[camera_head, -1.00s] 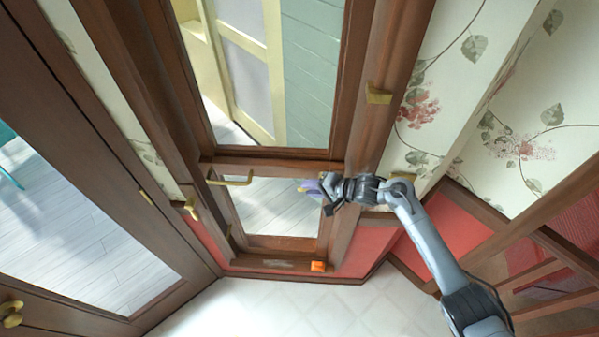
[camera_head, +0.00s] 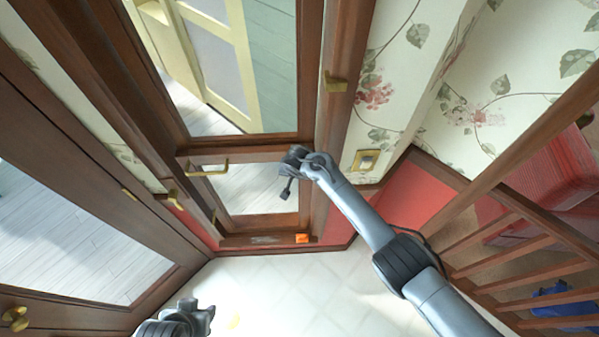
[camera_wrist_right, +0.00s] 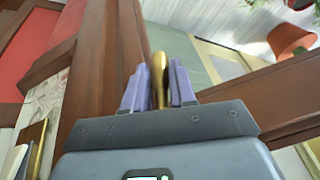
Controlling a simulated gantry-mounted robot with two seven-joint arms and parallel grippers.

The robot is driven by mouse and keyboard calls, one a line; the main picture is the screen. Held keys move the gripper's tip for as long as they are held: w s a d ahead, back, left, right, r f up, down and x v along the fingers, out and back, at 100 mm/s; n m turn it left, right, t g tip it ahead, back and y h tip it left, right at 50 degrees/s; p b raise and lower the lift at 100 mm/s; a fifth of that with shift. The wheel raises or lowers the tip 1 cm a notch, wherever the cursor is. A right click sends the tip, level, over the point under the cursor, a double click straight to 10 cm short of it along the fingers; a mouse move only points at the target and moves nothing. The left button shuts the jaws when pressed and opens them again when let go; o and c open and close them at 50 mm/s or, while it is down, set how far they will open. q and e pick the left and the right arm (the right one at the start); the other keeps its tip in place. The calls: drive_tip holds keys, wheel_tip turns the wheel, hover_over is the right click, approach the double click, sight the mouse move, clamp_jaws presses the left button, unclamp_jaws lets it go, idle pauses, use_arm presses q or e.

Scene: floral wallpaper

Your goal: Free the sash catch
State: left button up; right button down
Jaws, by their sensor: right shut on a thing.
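The wooden sash window (camera_head: 246,153) stands ahead with its lower sash partly in view. My right gripper (camera_wrist_right: 158,90) has its purple fingers on either side of an upright brass lever (camera_wrist_right: 158,66), which looks like a catch, and is shut on it. In the head view my right gripper (camera_head: 290,178) is at the right side of the window frame, and its wrist hides the lever. Another brass catch (camera_head: 172,198) is on the left side of the frame. My left gripper (camera_head: 200,318) is at the bottom left, away from the window; its fingers are unclear.
A brass handle (camera_head: 208,172) projects from the sash rail. A brass fitting (camera_head: 335,83) is higher on the right frame. An orange block (camera_head: 302,238) sits on the sill. A brass switch plate (camera_head: 367,160) is on the wall. Wooden railings (camera_head: 540,255) stand at right.

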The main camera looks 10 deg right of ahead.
drive_tip(key=shift+d+f+h+b, duration=0.25)
drive_tip(key=shift+d+h, duration=0.3)
drive_tip(key=shift+h, duration=0.55)
drive_tip(key=shift+r, duration=0.1)
drive_tip(key=shift+d, duration=0.1)
drive_tip(key=c, duration=1.3)
unclamp_jaws()
drive_tip(key=o, duration=0.4)
drive_tip(key=shift+d+r, duration=0.1)
drive_tip(key=shift+d, duration=0.05)
drive_tip(key=shift+a, duration=0.2)
drive_tip(key=shift+r, duration=0.1)
